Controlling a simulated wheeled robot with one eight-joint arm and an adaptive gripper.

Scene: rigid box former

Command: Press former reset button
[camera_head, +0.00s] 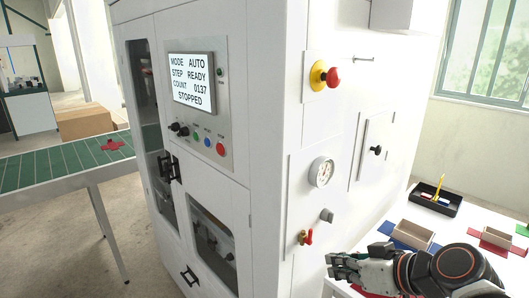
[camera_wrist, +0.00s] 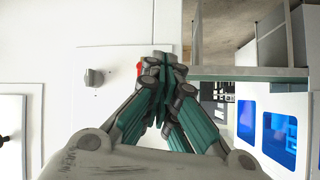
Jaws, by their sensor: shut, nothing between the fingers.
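The white box former (camera_head: 262,120) fills the middle of the head view. Its front control panel (camera_head: 228,158) has a lit screen (camera_head: 191,82) reading MODE AUTO, STEP READY, COUNT 0137, STOPPED. Below the screen are black knobs, a small green button (camera_head: 195,136), a blue button (camera_head: 207,142) and a red button (camera_head: 220,149). Their labels are too small to read, so I cannot tell which is reset. My gripper (camera_head: 331,268) is low at the right, beside the machine's right side and away from the panel. It is shut and empty; its closed fingers also show in the wrist view (camera_wrist: 163,62).
The machine's right side carries a red-and-yellow emergency stop (camera_head: 325,76), a gauge (camera_head: 321,172), a grey knob (camera_head: 327,215) and a red-handled valve (camera_head: 307,238). A green conveyor (camera_head: 60,165) stands at the left. A white table with trays (camera_head: 434,199) is at the right.

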